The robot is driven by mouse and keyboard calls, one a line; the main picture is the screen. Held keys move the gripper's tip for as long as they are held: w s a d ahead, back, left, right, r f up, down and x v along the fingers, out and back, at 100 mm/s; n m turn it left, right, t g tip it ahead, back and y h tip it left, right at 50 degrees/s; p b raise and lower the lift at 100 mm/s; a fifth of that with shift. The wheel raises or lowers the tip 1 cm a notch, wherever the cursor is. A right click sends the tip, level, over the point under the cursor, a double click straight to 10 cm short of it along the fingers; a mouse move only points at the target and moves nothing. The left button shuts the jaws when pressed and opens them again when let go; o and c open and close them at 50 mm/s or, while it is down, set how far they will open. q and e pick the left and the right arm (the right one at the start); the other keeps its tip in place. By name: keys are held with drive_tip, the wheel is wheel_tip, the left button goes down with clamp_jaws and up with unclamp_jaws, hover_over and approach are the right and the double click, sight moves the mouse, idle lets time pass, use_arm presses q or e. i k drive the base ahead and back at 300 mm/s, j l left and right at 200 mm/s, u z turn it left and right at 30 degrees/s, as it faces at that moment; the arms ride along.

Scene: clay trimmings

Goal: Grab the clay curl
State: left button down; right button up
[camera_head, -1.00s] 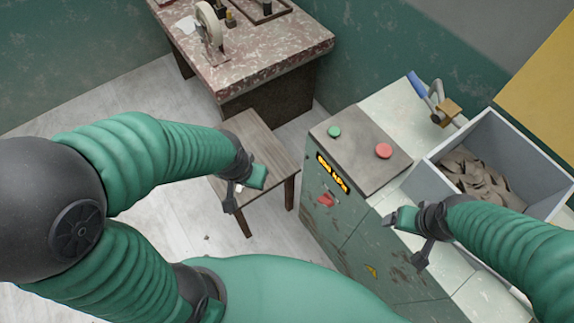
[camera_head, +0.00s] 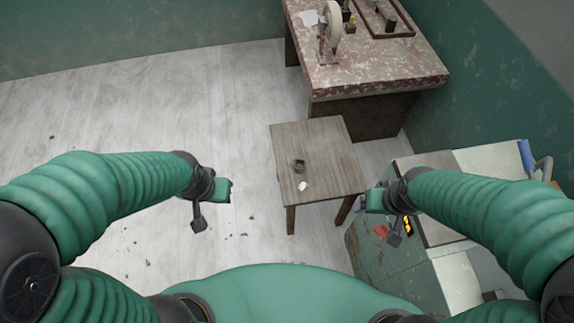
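A small dark grey-brown curled piece (camera_head: 299,166), which looks like the clay curl, lies on the wooden stool (camera_head: 328,142). A small whitish piece (camera_head: 304,186) lies near it, closer to the stool's front edge. My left gripper (camera_head: 213,207) is open and empty, left of the stool and over the floor in the picture. My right gripper (camera_head: 384,220) is open and empty, just right of the stool's front right corner and in front of the green cabinet. Neither gripper touches the curl.
A worn work table (camera_head: 372,70) with a wheel-like tool (camera_head: 330,33) and a tray stands behind the stool. The green cabinet (camera_head: 395,280) is at the right, partly hidden by my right arm. Dark crumbs (camera_head: 243,235) lie on the floor. The floor at the left is open.

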sight(299, 170)
drive_tip(key=i+j, duration=0.2)
drive_tip(key=j, duration=0.15)
drive_tip(key=i+j+z, duration=0.1)
drive_tip(key=j, duration=0.25)
drive_tip(key=i+j, duration=0.3)
drive_tip(key=i+j+z, duration=0.1)
drive_tip(key=j, duration=0.3)
drive_tip(key=i+j, duration=0.3)
drive_tip(key=j+z, duration=0.05)
